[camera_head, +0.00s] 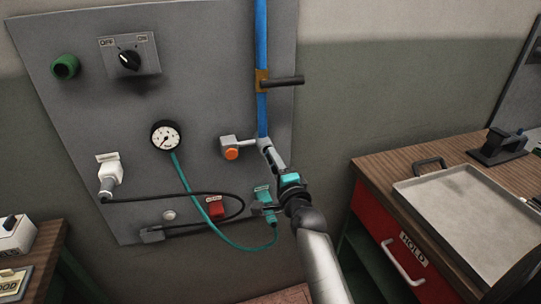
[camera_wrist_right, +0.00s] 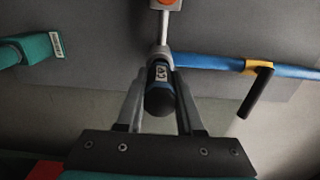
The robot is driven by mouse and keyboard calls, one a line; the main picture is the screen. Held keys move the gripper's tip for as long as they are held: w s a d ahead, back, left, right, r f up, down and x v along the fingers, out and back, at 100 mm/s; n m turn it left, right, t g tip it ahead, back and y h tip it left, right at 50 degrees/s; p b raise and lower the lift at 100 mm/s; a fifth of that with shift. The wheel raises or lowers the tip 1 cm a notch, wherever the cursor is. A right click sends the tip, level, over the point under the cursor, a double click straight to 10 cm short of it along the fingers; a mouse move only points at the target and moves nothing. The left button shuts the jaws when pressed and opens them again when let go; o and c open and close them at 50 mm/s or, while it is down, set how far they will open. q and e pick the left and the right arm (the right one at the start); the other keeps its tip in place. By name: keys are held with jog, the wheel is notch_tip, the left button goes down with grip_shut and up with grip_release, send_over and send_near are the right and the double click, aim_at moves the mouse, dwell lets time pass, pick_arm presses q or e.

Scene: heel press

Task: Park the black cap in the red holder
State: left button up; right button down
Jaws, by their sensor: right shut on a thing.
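My right gripper (camera_head: 268,150) is at the lower end of the blue pipe (camera_head: 262,50), beside the orange-knobbed fitting (camera_head: 231,153). In the right wrist view its fingers (camera_wrist_right: 160,75) are closed around the black cap (camera_wrist_right: 160,98), a dark cylinder with a blue band and a small label. The cap is in line with the metal stem at the pipe's end; whether it still touches the stem I cannot tell. The gripper hides the cap in the head view. The red holder (camera_head: 215,207), with a white label, is on the panel, lower left of the gripper. My left gripper is not in view.
A teal labelled block (camera_head: 265,196) with a green hose (camera_head: 190,185) is close below the gripper. A black cable (camera_head: 160,195) loops past the red holder. A black lever (camera_head: 285,81) sticks out above. A bench with a tray (camera_head: 410,195) stands right.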

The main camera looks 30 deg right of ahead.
jog(key=shift+p+v, duration=0.85)
jog(key=shift+v, duration=1.25)
jog(key=shift+s+a, duration=0.1)
jog(key=shift+s, duration=0.1)
